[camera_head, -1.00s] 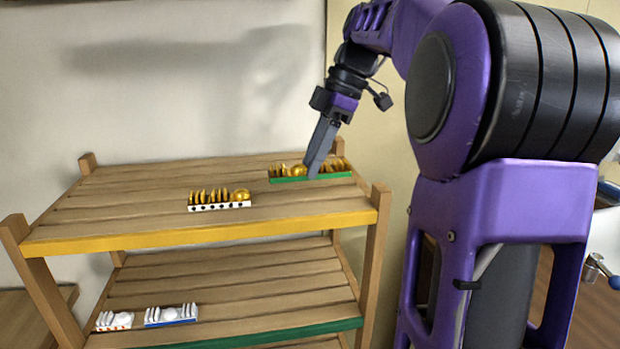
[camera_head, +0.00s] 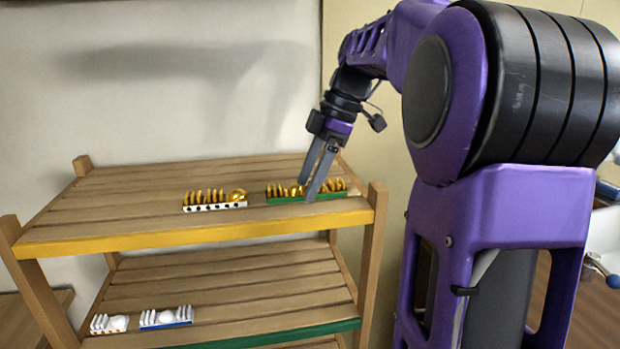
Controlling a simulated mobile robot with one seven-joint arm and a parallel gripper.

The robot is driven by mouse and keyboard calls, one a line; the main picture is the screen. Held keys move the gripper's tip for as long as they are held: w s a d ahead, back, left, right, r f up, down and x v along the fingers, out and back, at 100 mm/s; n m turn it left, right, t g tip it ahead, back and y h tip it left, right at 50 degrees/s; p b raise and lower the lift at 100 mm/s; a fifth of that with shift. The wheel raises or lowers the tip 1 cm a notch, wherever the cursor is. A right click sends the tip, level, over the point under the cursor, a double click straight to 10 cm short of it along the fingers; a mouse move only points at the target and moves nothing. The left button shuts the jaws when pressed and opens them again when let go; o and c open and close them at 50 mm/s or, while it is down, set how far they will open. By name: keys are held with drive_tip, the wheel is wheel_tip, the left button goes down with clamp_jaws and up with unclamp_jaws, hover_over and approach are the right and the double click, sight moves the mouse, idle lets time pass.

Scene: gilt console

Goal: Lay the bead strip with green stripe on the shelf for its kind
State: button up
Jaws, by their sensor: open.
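The bead strip with green stripe (camera_head: 333,194) carries gold beads on a green base. It lies on the top shelf (camera_head: 110,215), which has a yellow front edge, toward its right end. My gripper (camera_head: 308,190) is open, pointing down at the middle of this strip. Its two fingers are apart, with the tips at the strip and hiding part of its beads. I cannot tell whether they touch it.
A gold-beaded strip with a black-dotted white base (camera_head: 215,205) lies just left on the same shelf. On the lower shelf (camera_head: 230,300), with a green front edge, lie a white strip with a blue stripe (camera_head: 166,319) and another white strip (camera_head: 109,325).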

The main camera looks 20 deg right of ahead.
drive_tip(key=w+v, duration=0.1)
drive_tip(key=v, duration=1.1)
drive_tip(key=shift+s+p, duration=0.45)
